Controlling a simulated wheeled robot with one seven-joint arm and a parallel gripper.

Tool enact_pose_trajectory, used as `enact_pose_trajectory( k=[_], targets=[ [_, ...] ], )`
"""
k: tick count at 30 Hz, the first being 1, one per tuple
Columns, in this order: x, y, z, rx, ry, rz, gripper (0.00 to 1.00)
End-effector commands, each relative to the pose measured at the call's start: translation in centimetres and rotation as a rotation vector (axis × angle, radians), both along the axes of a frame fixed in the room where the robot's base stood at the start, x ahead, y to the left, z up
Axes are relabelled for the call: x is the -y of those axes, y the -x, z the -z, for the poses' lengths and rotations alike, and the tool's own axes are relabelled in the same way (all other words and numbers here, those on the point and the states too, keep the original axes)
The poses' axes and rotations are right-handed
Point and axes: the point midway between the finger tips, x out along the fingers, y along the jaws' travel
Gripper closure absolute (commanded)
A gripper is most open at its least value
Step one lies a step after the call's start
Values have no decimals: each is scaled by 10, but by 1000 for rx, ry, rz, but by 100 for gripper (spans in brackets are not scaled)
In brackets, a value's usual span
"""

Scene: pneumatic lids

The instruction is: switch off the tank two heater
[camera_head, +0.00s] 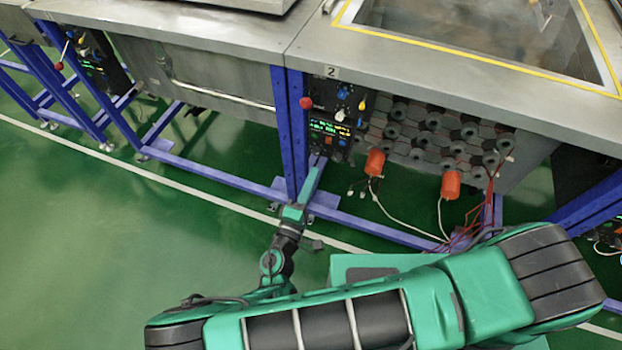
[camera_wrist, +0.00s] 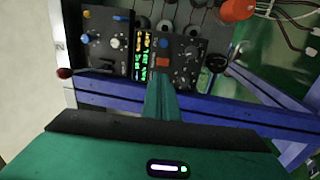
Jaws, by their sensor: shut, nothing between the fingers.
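The tank two control panel (camera_head: 338,108) is a black box under the metal rim, below a plate marked 2 (camera_head: 331,72). It carries blue, yellow and pale knobs, a lit display (camera_head: 322,127) and an orange-red switch (camera_head: 328,141). The wrist view shows the panel sideways, with the display (camera_wrist: 143,58) and the orange-red switch (camera_wrist: 162,62). My gripper (camera_head: 319,162) is shut and empty, its fingertips just below the lower part of the panel. In the wrist view my gripper (camera_wrist: 160,80) points at the switch; I cannot tell whether it touches.
Orange-red cylinders (camera_head: 375,162) with loose wires hang to the right. A blue crossbar (camera_head: 385,228) runs low in front. Another panel (camera_head: 98,62) stands further left. Green floor at left is free.

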Motion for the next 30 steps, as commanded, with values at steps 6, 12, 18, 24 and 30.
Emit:
enact_pose_trajectory(
  k=[6,12,18,24,30],
  targets=[
    [15,-39,-5,0,2,3,100],
    [27,-71,-9,0,2,2,100],
    [34,-90,-11,-1,2,2,100],
    [36,-96,-13,0,1,2,100],
    [36,-96,-12,0,1,2,100]
  ],
)
